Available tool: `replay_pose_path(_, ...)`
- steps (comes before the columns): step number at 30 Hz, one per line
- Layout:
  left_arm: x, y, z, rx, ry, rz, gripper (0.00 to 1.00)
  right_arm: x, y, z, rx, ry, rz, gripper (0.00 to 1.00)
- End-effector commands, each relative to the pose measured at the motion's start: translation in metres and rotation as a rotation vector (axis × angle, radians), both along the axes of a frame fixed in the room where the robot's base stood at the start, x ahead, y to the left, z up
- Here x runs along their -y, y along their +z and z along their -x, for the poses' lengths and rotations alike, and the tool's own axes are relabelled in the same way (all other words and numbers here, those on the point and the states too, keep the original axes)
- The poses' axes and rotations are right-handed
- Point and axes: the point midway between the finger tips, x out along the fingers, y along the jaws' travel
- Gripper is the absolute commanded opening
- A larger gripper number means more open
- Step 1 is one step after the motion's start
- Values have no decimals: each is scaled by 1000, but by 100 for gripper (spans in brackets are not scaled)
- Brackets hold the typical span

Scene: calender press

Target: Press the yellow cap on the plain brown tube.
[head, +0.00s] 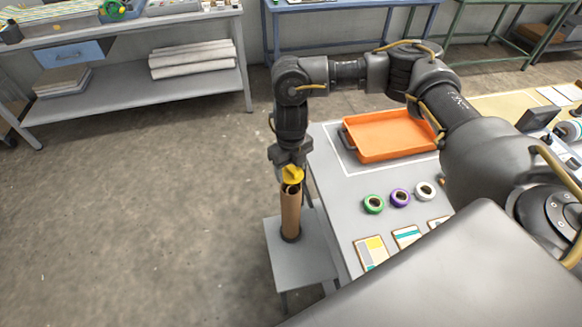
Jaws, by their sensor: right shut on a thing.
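The plain brown tube (290,213) stands upright on a small grey stand at the left edge of the table. The yellow cap (292,174) is at the tube's top end, held between the fingers of my right gripper (289,166), which points straight down from above. The cap looks slightly tilted over the tube's mouth. Whether it sits inside the tube or only touches the rim cannot be told. My left gripper is not in view.
The grey stand (300,262) is beside the table. An orange tray (385,137), green (373,204), purple (400,198) and white (425,191) tape rolls and some sample cards (371,253) lie on the table. The floor to the left is clear up to a workbench (130,95).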

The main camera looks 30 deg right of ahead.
Motion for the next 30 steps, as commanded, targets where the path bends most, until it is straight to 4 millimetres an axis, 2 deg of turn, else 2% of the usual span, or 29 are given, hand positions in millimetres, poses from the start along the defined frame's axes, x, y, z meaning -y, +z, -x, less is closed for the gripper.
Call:
replay_pose_path(1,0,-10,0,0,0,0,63,0,-10,0,0,0,0,38)
replay_pose_path(6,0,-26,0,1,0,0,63,0,-27,0,0,0,0,38)
replay_pose_path(12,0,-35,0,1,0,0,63,0,-40,0,0,0,-1,38)
replay_pose_path(30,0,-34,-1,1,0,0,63,-1,-41,-2,0,0,0,38)
